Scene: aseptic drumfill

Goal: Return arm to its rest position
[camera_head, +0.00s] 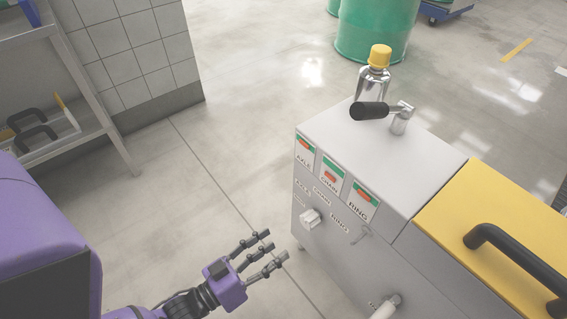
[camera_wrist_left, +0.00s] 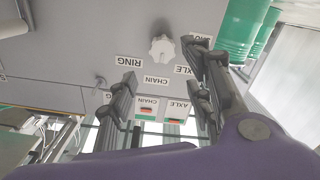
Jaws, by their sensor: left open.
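My left gripper (camera_head: 262,252) is purple with dark jointed fingers. It is open and empty, in front of the grey machine cabinet (camera_head: 390,165) and apart from it in the head view. In the left wrist view the two fingers (camera_wrist_left: 165,100) stand apart with the cabinet face behind them. A white knob (camera_head: 310,218) sits on the cabinet front; it also shows in the left wrist view (camera_wrist_left: 161,48). Labels on the front read AXLE, CHAIN and RING. My right gripper is in neither view.
A bottle with a yellow cap (camera_head: 379,57) and a black-handled lever (camera_head: 370,111) stand on the cabinet top. A yellow lid with a black handle (camera_head: 515,258) is at the right. A shelf (camera_head: 75,125) stands at the left. Open floor (camera_head: 190,215) lies between shelf and cabinet.

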